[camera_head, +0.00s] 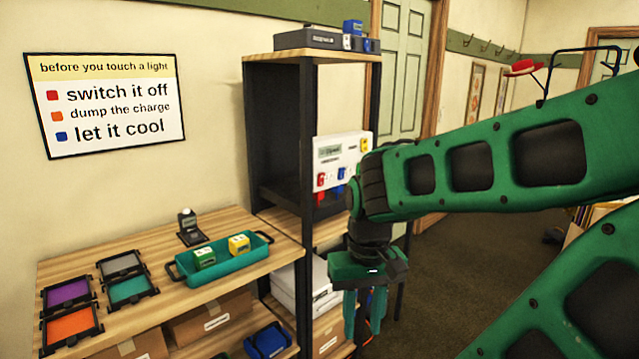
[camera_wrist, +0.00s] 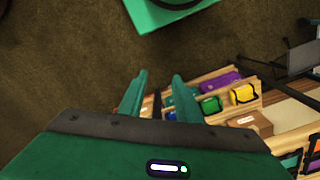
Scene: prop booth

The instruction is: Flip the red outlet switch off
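A white panel box (camera_head: 325,152) with a small display stands on the middle level of the black-framed shelf unit in the head view. Red pieces, likely including the red outlet switch (camera_head: 321,180), sit on its lower front beside blue ones (camera_head: 341,173). They are too small to tell whether the switch is on or off. My arm hides the right part of this area. My gripper (camera_head: 364,309) hangs fingers down, in front of and below the panel, apart from it. Its two fingers are apart with nothing between them, as the wrist view also shows (camera_wrist: 159,92).
A teal tray (camera_head: 222,279) with green and yellow blocks stands on the wooden shelf at left, near coloured framed filters (camera_head: 70,292). A wall sign (camera_head: 105,65) hangs above. A green object (camera_wrist: 160,14) lies over the carpet in the wrist view. Carpet at right is open.

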